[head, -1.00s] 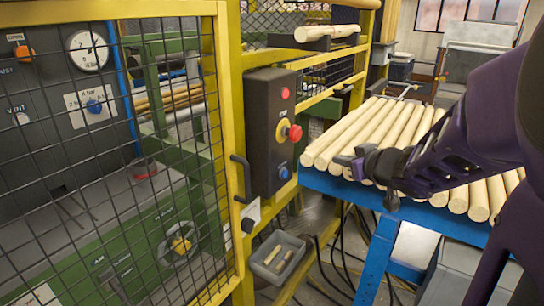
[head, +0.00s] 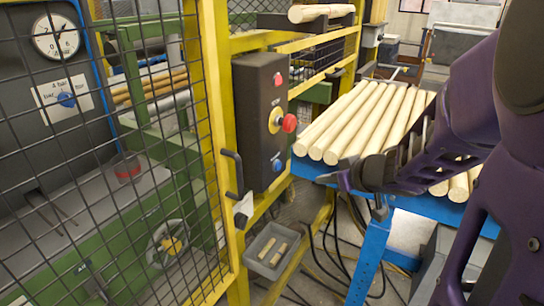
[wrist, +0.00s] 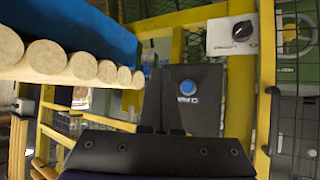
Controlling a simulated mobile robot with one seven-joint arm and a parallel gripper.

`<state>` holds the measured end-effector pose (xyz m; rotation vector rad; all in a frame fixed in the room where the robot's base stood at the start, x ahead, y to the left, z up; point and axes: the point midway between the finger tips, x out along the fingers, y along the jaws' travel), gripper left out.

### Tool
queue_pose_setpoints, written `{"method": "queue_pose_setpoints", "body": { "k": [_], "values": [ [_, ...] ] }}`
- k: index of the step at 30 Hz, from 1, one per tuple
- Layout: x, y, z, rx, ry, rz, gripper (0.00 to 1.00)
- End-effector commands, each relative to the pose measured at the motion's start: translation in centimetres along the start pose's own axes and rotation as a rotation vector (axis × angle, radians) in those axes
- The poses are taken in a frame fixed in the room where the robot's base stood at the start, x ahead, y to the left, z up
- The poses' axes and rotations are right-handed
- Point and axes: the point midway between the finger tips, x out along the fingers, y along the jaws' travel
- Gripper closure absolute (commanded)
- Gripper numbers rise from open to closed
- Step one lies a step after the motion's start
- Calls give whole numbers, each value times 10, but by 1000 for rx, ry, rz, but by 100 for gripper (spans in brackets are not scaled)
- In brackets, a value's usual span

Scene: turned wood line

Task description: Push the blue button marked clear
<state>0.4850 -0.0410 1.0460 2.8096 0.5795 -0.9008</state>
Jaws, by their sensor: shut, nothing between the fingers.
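The blue button (head: 277,165) is the lowest control on a dark upright box (head: 245,130) fixed to the yellow guard frame. A small label beside it is too small to read. In the wrist view the blue button (wrist: 188,87) shows just right of my fingers, with a light label below it. My gripper (head: 342,181) is to the right of the box in the head view, apart from it and slightly lower than the button in the picture. In the wrist view my gripper's fingers (wrist: 160,100) are together and empty.
A red mushroom button (head: 289,123) on a yellow base and a small red button (head: 278,79) sit above on the box. A blue table (head: 375,250) with wooden rods (head: 350,120) stands close beside my arm. A dark handle (head: 233,175) projects left of the box. A grey bin (head: 272,250) lies below.

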Motion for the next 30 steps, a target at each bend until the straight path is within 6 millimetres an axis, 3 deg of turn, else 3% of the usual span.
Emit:
{"method": "queue_pose_setpoints", "body": {
  "k": [12,18,30],
  "values": [
    [41,-28,-26,-5,2,-1,100],
    [52,-38,-39,-2,1,-1,100],
    [58,-42,-42,-1,1,1,100]
  ]
}}
